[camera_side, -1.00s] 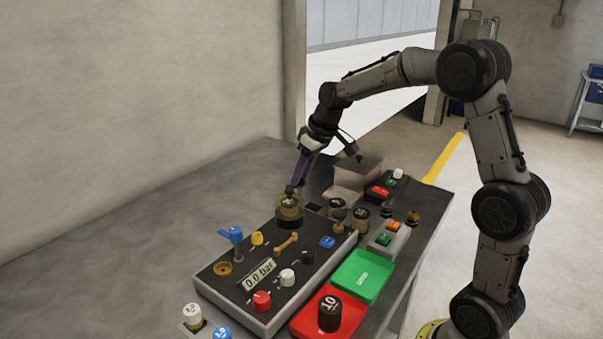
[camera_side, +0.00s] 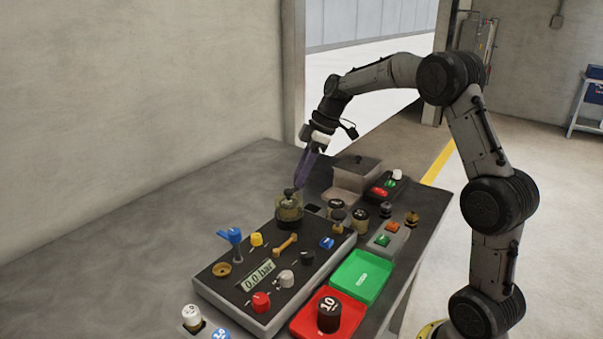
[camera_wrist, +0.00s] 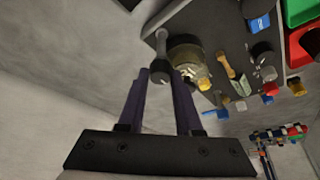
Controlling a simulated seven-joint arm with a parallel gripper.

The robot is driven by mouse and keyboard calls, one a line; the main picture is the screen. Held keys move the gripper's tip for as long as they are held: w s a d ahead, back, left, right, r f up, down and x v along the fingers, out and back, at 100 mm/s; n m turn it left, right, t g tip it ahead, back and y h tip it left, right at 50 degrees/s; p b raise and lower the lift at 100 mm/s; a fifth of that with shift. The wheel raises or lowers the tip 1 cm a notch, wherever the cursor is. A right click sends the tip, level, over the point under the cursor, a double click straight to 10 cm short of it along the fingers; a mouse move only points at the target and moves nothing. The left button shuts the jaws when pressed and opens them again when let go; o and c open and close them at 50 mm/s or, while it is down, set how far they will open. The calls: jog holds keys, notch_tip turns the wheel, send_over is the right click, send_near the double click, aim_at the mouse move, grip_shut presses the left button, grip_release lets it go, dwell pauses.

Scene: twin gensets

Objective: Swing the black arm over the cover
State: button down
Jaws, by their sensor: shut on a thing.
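The cover (camera_side: 289,211) is a translucent yellow-brown cup at the back left of the dark panel. It also shows in the wrist view (camera_wrist: 184,50). The black arm (camera_wrist: 161,48) is a dark grey bar with a rounded knob at its near end, lying along the cover's left edge in the wrist view. My gripper (camera_side: 294,188) is at the cover's top in the side view. In the wrist view my gripper (camera_wrist: 159,76) has its purple fingers on either side of the knob, shut on it. I cannot tell how far the bar overlaps the cover.
The panel carries a blue lever (camera_side: 231,236), a brass handle (camera_side: 287,244), a display (camera_side: 258,275) and several knobs. A green tray (camera_side: 362,276) and a red tray (camera_side: 311,327) lie right of it. A grey box (camera_side: 356,172) stands behind. The table at left is clear.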

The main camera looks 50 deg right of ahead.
dwell(0.4)
jog(key=c, duration=0.6)
grip_release()
jog(key=v, duration=1.4)
jog(key=shift+w, duration=0.15)
